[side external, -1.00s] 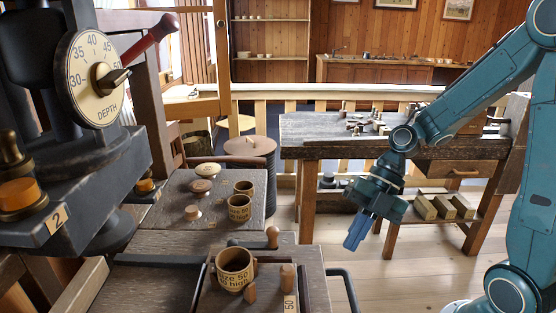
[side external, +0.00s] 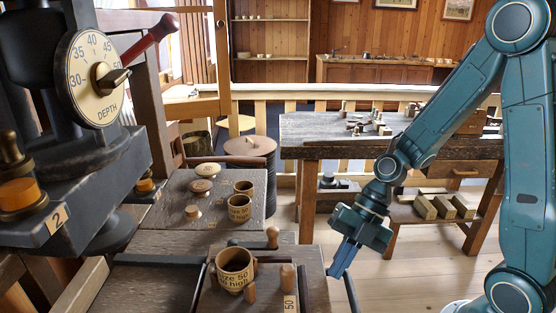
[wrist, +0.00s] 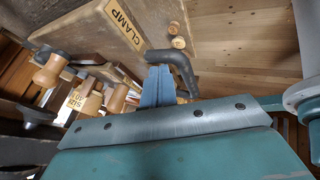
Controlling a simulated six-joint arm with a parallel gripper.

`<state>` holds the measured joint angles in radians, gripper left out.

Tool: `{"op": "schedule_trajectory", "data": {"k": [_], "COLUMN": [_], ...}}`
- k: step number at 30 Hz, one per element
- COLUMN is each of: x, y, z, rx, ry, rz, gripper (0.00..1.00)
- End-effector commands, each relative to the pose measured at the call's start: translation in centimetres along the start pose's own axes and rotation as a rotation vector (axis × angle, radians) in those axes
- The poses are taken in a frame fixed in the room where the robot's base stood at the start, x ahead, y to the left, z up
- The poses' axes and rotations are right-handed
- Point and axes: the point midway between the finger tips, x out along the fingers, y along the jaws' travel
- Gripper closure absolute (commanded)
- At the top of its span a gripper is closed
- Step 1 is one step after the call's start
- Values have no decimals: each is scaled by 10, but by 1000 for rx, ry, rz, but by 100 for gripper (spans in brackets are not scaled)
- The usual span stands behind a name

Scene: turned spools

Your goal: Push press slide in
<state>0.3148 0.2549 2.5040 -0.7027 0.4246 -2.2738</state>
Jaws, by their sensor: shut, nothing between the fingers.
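The press slide (side external: 262,301) is a dark wooden tray at the front, carrying a cup (side external: 235,262) marked with a size, and wooden pegs. A dark curved handle (side external: 350,293) stands at its right side; it also shows in the wrist view (wrist: 181,68). My gripper (side external: 336,272) is shut and empty, its blue fingers pointing down just beside the handle. In the wrist view the fingers (wrist: 157,84) overlap the handle's near side; I cannot tell whether they touch it.
The press with its depth dial (side external: 92,78) and red lever (side external: 150,37) stands at the left. A side board (side external: 215,183) behind the slide holds cups and knobs. A CLAMP label (wrist: 124,25) shows in the wrist view. Open floor lies to the right.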

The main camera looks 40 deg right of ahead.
Motion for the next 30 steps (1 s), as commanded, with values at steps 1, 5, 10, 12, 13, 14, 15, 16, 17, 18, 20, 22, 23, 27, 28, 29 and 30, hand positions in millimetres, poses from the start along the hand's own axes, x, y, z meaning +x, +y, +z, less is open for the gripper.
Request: {"op": "schedule_trajectory", "data": {"k": [1, 5, 10, 12, 13, 14, 15, 16, 17, 18, 20, 22, 23, 27, 28, 29, 30], "x": [0, 1, 6, 10, 11, 13, 16, 18, 20, 24, 29, 35, 38, 53, 56, 59, 64], "y": [0, 3, 12, 18, 21, 25, 30, 34, 38, 44, 54, 66, 71, 99, 105, 111, 119], "z": [0, 0, 0, 0, 0, 0, 0, -1, 0, -1, -1, -1, -1, -1, -1, -1, 0], "rx": [0, -1, -4, -4, -5, -5, -5, -5, -6, -6, -6, -6, -7, -6, -7, -6, -6], "ry": [0, 0, 0, 1, 1, 1, 2, 2, 1, 2, 2, 2, 2, 2, 2, 2, 1], "rz": [0, 0, 0, 0, 0, 0, -1, -1, 0, 0, 0, 0, 0, 1, 1, 1, 1], "gripper": [100, 100, 100, 100, 100, 100, 100, 100, 100, 100, 100, 100, 100, 100, 100, 100, 100]}}
